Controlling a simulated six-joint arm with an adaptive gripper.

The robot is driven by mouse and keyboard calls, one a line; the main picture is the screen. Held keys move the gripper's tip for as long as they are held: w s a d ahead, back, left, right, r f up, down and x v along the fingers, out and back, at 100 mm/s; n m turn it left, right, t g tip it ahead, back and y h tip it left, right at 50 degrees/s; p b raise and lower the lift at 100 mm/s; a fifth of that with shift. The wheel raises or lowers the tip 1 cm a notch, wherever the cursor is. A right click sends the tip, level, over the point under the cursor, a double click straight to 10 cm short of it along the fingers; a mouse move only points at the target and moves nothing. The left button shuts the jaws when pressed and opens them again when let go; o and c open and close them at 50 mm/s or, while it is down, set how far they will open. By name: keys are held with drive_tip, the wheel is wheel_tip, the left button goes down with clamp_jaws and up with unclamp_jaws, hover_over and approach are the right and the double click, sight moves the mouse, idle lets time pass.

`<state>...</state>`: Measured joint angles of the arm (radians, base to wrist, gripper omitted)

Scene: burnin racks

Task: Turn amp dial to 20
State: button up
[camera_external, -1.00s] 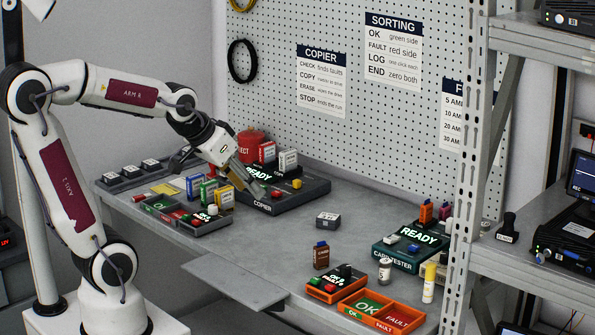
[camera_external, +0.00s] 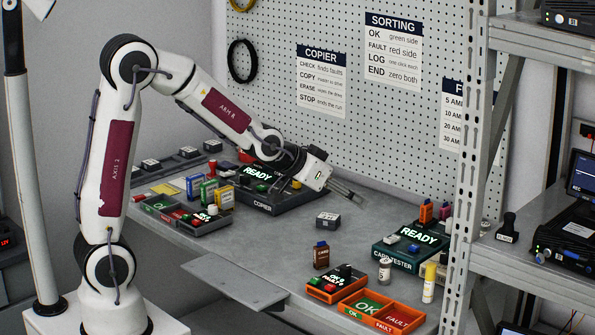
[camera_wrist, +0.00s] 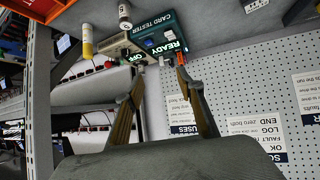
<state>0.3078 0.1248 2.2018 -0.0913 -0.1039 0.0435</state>
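No amp dial can be made out clearly in either view. My gripper (camera_external: 347,191) is in the air right of the copier, above the back of the bench, pointing right. In the wrist view its two fingers (camera_wrist: 161,80) are spread apart with nothing between them. Beyond the fingertips there is a small lit OFF display (camera_wrist: 119,59) beside the card tester; any knob there is too small to tell. The wall sheet headed FUSES (camera_wrist: 184,130), listing amp values, also shows partly behind the shelf post in the external view (camera_external: 452,115).
The teal card tester (camera_external: 408,251) stands at the bench's right, near a yellow-capped bottle (camera_external: 429,283) and the orange sorting tray (camera_external: 381,314). The metal shelf post (camera_external: 468,170) hides the area behind it. The copier (camera_external: 290,201) is left of my gripper.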

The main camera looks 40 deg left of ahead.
drive_tip(key=w+d+f+h, duration=0.1)
drive_tip(key=w+d+f, duration=0.4)
drive_tip(key=d, duration=0.2)
drive_tip(key=m+t+h, duration=0.1)
drive_tip(key=t, duration=0.1)
approach(444, 254)
drive_tip(key=shift+w+d+f+m, duration=0.3)
drive_tip(key=shift+w+f, duration=0.1)
drive_tip(key=shift+w, duration=0.05)
drive_tip(key=shift+w, duration=0.15)
drive_tip(key=shift+x, duration=3.75)
drive_tip(key=shift+r, duration=0.1)
clamp_jaws()
